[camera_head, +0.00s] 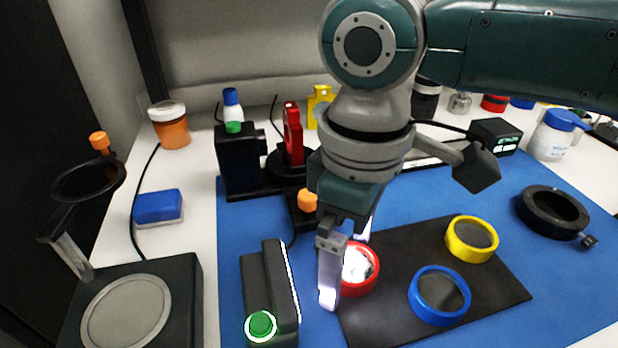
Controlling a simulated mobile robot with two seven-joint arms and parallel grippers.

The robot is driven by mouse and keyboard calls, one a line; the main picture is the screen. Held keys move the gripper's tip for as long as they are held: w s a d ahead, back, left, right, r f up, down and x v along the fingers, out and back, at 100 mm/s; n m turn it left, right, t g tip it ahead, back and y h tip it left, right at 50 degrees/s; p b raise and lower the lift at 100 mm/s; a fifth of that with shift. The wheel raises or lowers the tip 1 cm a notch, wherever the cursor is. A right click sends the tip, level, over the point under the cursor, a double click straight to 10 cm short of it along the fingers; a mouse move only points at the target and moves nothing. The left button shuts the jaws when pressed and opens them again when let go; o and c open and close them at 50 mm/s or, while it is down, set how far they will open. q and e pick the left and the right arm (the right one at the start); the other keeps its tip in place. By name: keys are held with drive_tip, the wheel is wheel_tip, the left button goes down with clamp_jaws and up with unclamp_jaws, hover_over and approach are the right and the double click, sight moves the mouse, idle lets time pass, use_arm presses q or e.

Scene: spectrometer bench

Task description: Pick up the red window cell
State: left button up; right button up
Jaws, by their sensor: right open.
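The red window cell (372,279) is a red ring with a bright, glaring window, lying on the left part of a black mat (395,325). My right gripper (346,268) comes down over it from above. Its jaws are open, with one finger in front at the cell's left edge and the other behind, near its far side. The near finger hides part of the cell's left side. Whether the fingers touch the cell I cannot tell. My left gripper is not in view.
A blue ring cell (440,318) and a yellow ring cell (491,240) lie on the same mat to the right. A black box with a green button (261,325) stands close left. A red holder (292,133) stands behind. A black ring mount (552,211) lies at right.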

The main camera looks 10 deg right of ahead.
drive_tip(key=c, duration=1.4)
drive_tip(key=shift+r, duration=0.1)
